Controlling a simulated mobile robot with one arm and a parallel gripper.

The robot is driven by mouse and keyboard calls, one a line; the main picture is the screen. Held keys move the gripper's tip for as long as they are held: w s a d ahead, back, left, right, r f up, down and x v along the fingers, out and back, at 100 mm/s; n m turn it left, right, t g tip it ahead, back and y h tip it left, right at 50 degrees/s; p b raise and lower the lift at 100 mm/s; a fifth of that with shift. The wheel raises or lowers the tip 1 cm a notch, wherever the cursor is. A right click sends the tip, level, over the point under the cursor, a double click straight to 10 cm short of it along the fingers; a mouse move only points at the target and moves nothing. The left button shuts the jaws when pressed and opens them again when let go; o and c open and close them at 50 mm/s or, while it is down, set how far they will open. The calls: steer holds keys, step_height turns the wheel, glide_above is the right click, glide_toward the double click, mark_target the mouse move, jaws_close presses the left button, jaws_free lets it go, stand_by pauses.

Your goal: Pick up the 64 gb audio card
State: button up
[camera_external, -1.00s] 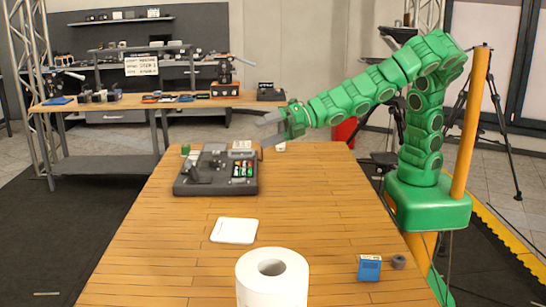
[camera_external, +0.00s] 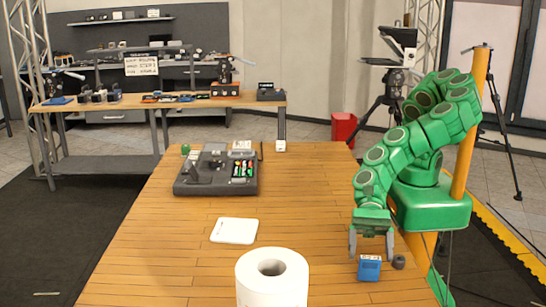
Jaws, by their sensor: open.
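A small blue box-like item with a white top label (camera_external: 369,269) stands near the right front edge of the wooden table; it appears to be the audio card, though its print is too small to read. My gripper (camera_external: 371,258) points down, open and empty, with its two grey fingers apart just above and around the top of the blue item. The left finger is to the item's left and the right finger to its right. I cannot tell whether either finger touches it.
A small dark grey round object (camera_external: 399,262) sits close to the right of the blue item, beside the right finger. A white paper roll (camera_external: 271,282) stands at the front middle. A white flat pad (camera_external: 234,231) and a dark grey console (camera_external: 216,172) lie farther left.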

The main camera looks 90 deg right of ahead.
mark_target(367, 284)
steer(key=shift+w+r+x, duration=0.15)
steer(key=shift+x, duration=1.6)
steer(key=shift+w+r+x, duration=0.1)
steer(key=shift+x, duration=1.7)
steer(key=c, duration=1)
steer(key=shift+r, duration=0.1)
steer(key=shift+c, duration=0.2)
